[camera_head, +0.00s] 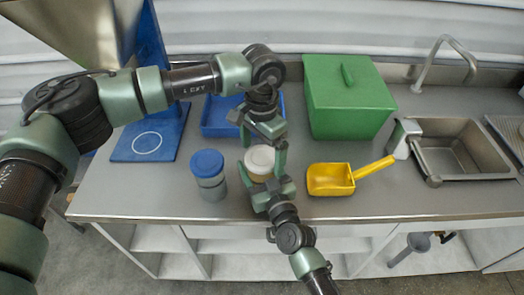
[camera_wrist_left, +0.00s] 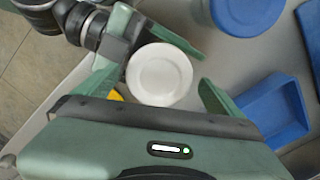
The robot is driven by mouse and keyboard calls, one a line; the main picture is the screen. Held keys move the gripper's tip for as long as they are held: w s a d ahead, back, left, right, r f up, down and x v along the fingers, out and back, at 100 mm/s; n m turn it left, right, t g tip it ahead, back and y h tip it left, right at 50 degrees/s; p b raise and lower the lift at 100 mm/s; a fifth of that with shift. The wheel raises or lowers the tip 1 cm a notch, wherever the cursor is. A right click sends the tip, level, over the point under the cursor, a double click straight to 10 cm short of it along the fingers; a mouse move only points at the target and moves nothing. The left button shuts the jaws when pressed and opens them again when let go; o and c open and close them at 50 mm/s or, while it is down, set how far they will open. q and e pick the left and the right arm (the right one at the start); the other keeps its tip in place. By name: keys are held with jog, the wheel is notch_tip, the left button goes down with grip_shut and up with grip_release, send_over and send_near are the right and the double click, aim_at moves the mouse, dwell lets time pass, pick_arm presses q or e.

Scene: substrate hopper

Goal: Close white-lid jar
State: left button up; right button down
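The white-lid jar (camera_head: 260,162) stands upright on the counter, with its round white lid (camera_wrist_left: 160,75) on top. My left gripper (camera_head: 263,143) is above the jar; in the left wrist view its fingers are open on either side of the lid, with visible gaps. My right gripper (camera_head: 263,172) comes in from the front, low at the jar, with fingers on both sides of its body. One right finger shows beside the lid in the left wrist view; whether both press on the jar is hidden. How tightly the lid sits cannot be seen.
A blue-lidded jar (camera_head: 208,174) stands close left of the white-lid jar. A yellow scoop (camera_head: 331,179) lies to the right. A blue tray (camera_head: 216,114) and a green box (camera_head: 345,98) are behind. A sink (camera_head: 460,152) is at the far right.

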pick_arm(q)
jog(key=shift+r, duration=2.25)
jog(key=shift+c, duration=0.4)
